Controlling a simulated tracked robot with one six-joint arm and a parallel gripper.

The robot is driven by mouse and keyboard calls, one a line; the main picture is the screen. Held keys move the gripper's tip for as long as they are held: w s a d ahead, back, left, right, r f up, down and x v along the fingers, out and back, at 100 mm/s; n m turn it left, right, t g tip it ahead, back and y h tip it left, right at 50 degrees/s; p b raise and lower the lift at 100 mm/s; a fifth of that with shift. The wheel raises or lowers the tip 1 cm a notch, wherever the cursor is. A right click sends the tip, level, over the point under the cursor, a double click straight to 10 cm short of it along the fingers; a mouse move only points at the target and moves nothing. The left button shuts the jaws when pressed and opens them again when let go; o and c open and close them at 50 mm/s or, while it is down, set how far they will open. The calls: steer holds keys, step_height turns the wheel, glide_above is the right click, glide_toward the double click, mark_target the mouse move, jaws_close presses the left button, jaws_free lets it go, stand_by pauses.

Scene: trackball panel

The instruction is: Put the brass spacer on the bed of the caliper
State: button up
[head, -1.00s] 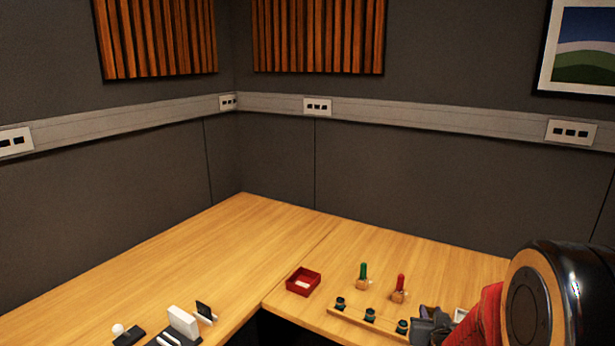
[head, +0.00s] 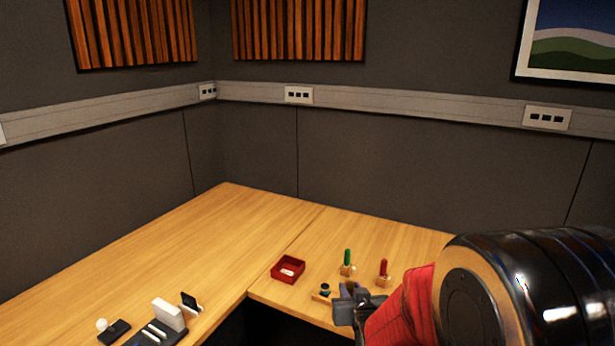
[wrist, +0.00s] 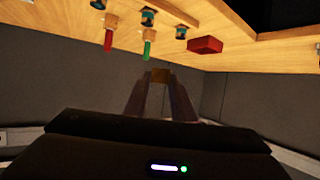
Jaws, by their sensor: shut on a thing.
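My gripper (head: 345,300) is at the lower right of the head view, over or in front of the wooden strip with dark knobs; I cannot tell the height.
A red tray (head: 288,270) stands on the desk near its inner corner. A green-handled tool (head: 347,262) and a red-handled tool (head: 384,272) stand in wooden blocks. A black trackball unit (head: 114,332) and a black rack (head: 158,335) stand front left. The desk behind is clear.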

steer(key=s+f, duration=0.5)
steer(key=f, duration=0.1)
steer(key=shift+f, duration=0.1)
